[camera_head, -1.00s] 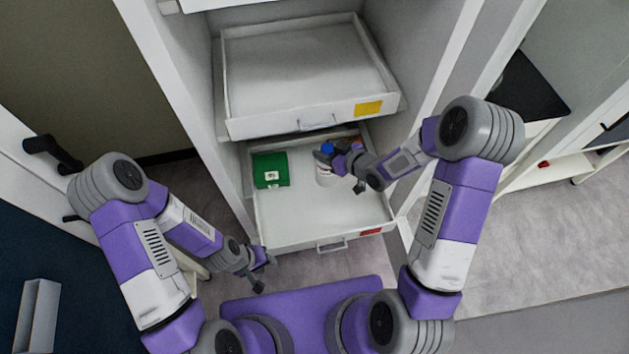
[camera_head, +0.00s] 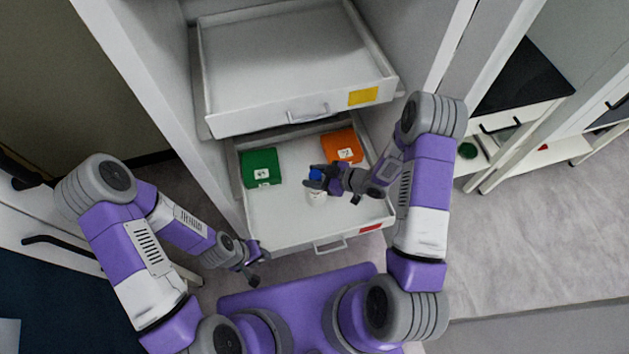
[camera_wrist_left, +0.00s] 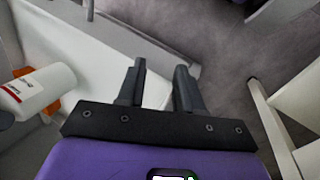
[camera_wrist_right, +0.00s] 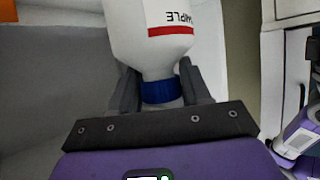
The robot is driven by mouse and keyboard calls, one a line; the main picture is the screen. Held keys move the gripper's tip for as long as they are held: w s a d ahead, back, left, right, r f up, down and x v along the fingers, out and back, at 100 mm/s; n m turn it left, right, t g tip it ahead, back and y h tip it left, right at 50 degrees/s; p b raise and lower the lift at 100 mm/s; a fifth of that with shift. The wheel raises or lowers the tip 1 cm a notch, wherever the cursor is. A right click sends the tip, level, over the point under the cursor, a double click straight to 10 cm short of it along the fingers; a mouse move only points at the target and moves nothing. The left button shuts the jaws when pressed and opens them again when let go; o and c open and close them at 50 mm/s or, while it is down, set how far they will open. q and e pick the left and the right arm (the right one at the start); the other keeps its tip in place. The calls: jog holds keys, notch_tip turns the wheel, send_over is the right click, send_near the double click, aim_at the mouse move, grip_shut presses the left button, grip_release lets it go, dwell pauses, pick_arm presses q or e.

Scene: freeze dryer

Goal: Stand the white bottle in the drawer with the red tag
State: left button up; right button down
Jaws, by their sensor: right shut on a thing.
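The white bottle (camera_head: 317,197) with a blue cap is upright in the head view, over the floor of the drawer with the red tag (camera_head: 290,226). My right gripper (camera_head: 314,179) is shut on the bottle at its blue neck. The right wrist view shows the bottle (camera_wrist_right: 160,25) with its red-banded label between the fingers (camera_wrist_right: 160,90). I cannot tell whether its base touches the drawer floor. My left gripper (camera_head: 258,264) is open and empty, outside the drawer's front left corner. The left wrist view also shows the bottle (camera_wrist_left: 40,92).
A green box (camera_head: 261,165) stands at the drawer's back left and an orange box (camera_head: 342,146) at its back right. The drawer with the yellow tag (camera_head: 300,112) is open above and behind. The lower drawer's front left floor is clear.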

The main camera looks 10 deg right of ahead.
aim_at(316, 198)
jog(key=shift+f+b, duration=0.4)
jog(key=shift+f, duration=1)
jog(key=c, duration=0.5)
grip_release()
